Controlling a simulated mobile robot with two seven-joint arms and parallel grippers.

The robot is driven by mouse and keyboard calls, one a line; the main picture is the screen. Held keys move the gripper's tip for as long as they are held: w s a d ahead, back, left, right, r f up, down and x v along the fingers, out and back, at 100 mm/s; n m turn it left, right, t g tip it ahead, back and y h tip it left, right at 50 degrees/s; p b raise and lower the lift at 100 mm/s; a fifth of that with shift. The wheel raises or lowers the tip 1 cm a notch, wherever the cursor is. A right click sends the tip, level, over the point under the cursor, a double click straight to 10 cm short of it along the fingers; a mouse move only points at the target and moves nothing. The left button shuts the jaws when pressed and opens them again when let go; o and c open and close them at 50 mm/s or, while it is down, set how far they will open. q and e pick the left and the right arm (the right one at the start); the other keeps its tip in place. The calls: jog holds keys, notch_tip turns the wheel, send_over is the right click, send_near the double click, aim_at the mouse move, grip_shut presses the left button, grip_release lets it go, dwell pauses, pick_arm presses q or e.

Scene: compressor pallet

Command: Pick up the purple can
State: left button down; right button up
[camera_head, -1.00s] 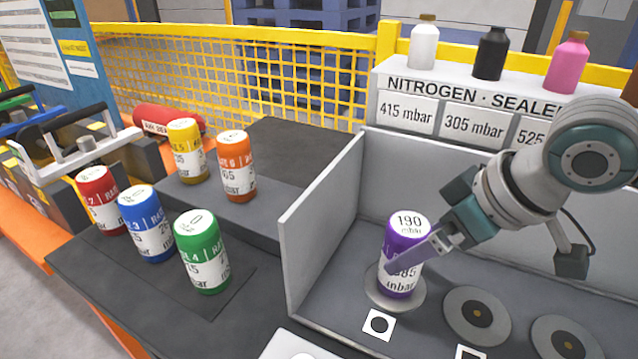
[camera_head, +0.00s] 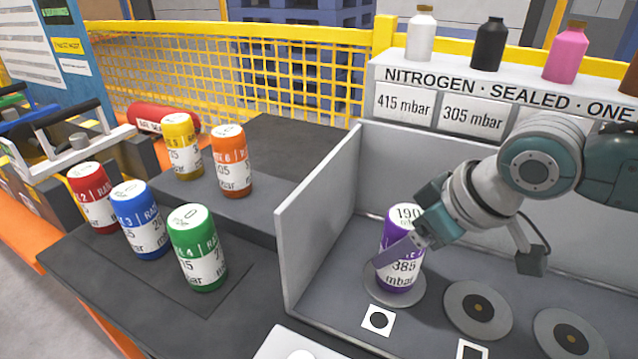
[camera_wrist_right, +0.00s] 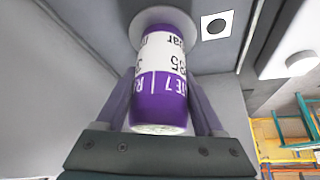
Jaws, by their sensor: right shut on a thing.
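The purple can (camera_head: 402,278) stands upright on a round grey disc (camera_head: 421,292) inside the grey-walled bay in the head view. Its label reads 385 mbar and its white top shows 190. My right gripper (camera_head: 392,254) reaches in from the right and is shut on the can. In the right wrist view the purple can (camera_wrist_right: 158,105) sits between the two fingers, its far end at the disc (camera_wrist_right: 150,18). My left gripper is not in view.
Two empty discs (camera_head: 478,309) lie to the right. Grey walls (camera_head: 318,225) bound the bay. Red, blue, green (camera_head: 197,250), yellow and orange (camera_head: 231,165) cans stand left. Bottles (camera_head: 490,45) stand on the labelled panel behind.

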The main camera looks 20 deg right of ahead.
grip_shut()
dwell(0.3)
